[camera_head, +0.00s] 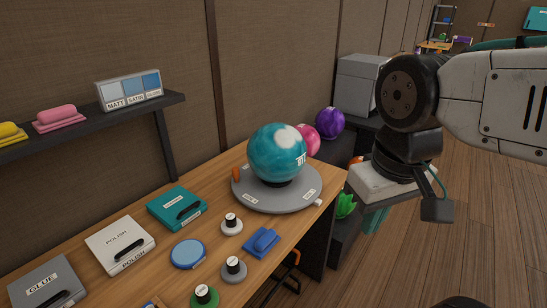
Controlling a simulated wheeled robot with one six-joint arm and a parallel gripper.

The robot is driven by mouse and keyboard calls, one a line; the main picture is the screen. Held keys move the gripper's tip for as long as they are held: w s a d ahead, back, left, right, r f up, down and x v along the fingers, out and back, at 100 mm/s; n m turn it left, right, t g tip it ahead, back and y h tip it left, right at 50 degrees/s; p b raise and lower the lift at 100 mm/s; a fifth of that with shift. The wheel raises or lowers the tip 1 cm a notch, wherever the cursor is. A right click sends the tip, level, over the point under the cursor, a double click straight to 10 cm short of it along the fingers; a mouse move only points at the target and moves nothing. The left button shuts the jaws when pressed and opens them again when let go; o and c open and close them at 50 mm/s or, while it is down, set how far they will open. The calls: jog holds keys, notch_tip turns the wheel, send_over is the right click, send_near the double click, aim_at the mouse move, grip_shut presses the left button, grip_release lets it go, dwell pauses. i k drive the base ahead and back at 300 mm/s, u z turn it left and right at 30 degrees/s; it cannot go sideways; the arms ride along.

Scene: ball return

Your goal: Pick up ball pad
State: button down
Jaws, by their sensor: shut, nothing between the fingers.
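A round blue pad (188,254) lies flat on the workbench, left of centre. A blue pad with a raised handle (262,242) lies to its right, near the bench's front edge. I cannot tell which one is the ball pad. A teal and white ball (276,152) rests on a grey round turntable (245,197) at the back right of the bench. My gripper (388,186) hangs at the right, beyond the bench's right end and apart from both pads. It is shut and empty; its fingertips are not clearly visible.
Teal (177,207), white (120,243) and grey (48,286) boxes stand along the bench (88,218). Small capped pots, including a green one (204,297), stand near the pads. A shelf (90,124) hangs above left. Purple (330,123) and pink (308,139) balls sit behind.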

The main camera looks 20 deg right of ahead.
aim_at(231, 226)
jog(key=u, duration=0.4)
jog(key=i, duration=0.4)
jog(key=u, duration=0.35)
